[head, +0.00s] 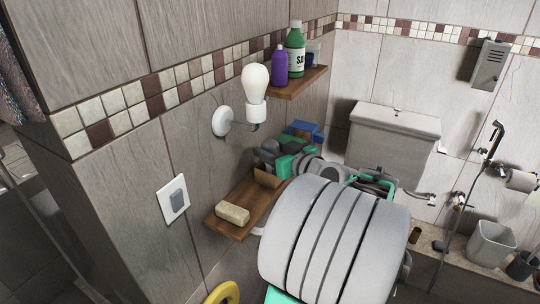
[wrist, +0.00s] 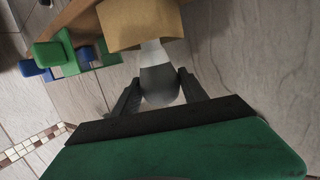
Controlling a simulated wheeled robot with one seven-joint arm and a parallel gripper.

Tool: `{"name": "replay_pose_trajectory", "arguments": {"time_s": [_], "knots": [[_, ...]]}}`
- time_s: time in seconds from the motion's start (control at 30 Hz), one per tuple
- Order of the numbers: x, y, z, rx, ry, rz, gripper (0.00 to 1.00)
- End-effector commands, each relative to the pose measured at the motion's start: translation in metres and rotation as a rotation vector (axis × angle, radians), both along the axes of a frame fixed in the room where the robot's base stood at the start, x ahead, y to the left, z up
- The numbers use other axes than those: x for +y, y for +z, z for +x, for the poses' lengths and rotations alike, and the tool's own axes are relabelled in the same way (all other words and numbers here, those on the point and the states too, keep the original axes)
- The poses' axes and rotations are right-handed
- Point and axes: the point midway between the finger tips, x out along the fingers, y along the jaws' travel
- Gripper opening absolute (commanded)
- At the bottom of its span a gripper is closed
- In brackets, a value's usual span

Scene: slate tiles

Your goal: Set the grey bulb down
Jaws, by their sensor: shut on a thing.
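The grey bulb (wrist: 159,84) sits between the two dark fingers of my gripper (wrist: 157,76) in the wrist view. My gripper is shut on its round glass part. Its pale neck points toward a brown cardboard box (wrist: 140,22) and its end meets the box's edge in the picture; I cannot tell whether it touches. In the head view my gripper (head: 272,152) is over the lower wooden shelf, close by the box (head: 267,178). The bulb cannot be made out clearly there.
The lower shelf (head: 233,229) also holds a tan soap bar (head: 232,213) at its near end. Green and blue blocks (wrist: 62,50) are beside the box. A lit-looking white bulb (head: 255,82) is in a wall lamp above. An upper shelf (head: 299,84) holds bottles.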

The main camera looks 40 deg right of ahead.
Motion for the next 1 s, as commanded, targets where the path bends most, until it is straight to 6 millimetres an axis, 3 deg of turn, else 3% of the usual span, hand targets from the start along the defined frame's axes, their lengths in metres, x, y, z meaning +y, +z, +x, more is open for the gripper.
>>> {"name": "replay_pose_trajectory", "arguments": {"time_s": [0.1, 0.47, 0.5, 0.77, 1.0], "knots": [[0.0, -0.015, 0.0, 0.0, 0.0, 0.0, 0.21], [0.0, -0.02, 0.0, -0.001, 0.0, -0.002, 0.21], [0.0, -0.019, 0.0, 0.0, 0.0, -0.002, 0.52], [0.0, -0.018, 0.0, 0.0, 0.0, -0.002, 0.72], [0.0, -0.017, 0.0, 0.0, 0.0, -0.001, 0.72]]}}
